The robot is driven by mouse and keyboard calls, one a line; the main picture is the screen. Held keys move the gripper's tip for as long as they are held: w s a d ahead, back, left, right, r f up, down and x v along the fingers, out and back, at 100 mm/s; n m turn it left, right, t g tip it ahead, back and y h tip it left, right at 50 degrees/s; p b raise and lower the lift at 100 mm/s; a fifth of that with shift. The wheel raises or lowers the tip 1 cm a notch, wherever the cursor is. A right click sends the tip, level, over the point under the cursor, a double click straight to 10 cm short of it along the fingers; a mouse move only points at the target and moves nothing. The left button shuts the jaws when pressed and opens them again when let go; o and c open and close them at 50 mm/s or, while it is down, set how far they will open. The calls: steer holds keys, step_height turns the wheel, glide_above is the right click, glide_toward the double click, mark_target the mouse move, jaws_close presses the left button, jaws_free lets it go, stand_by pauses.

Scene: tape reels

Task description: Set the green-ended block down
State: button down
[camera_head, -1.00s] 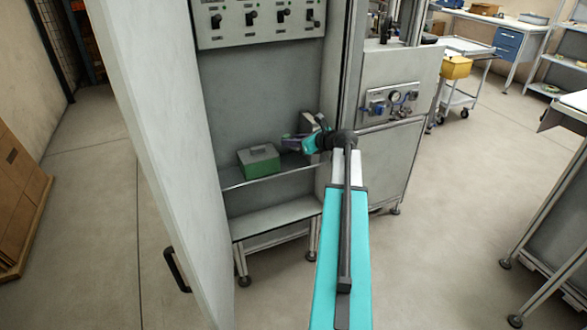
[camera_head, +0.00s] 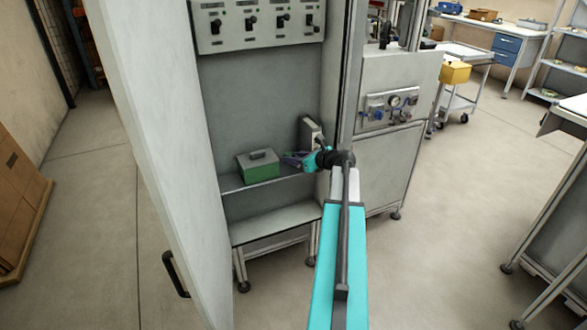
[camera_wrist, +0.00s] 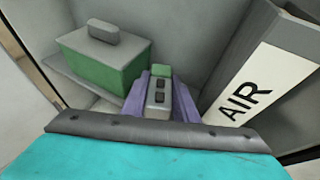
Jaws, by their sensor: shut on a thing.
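The green-ended block (camera_wrist: 158,98) shows in the wrist view as a small grey piece with dark square spots and a green far end. My gripper (camera_wrist: 160,84) is shut on it, a purple finger along each side. In the head view my gripper (camera_head: 294,160) reaches into the open cabinet, just right of the green box, low over the shelf (camera_head: 232,183). The block is too small to make out there. I cannot tell whether it touches the shelf.
A green box with a grey lid and handle (camera_head: 258,165) sits on the shelf to the left; it also shows in the wrist view (camera_wrist: 105,58). A pale upright piece marked AIR (camera_wrist: 262,88) stands close on the right. The cabinet door (camera_head: 150,130) hangs open at left.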

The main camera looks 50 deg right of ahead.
mark_target(293, 172)
steer(key=shift+f, duration=0.25)
steer(key=shift+f, duration=1.8)
steer(key=shift+f, duration=0.1)
steer(key=c, duration=1.4)
jaws_free()
steer(key=v, duration=1.2)
steer(key=shift+a, duration=0.1)
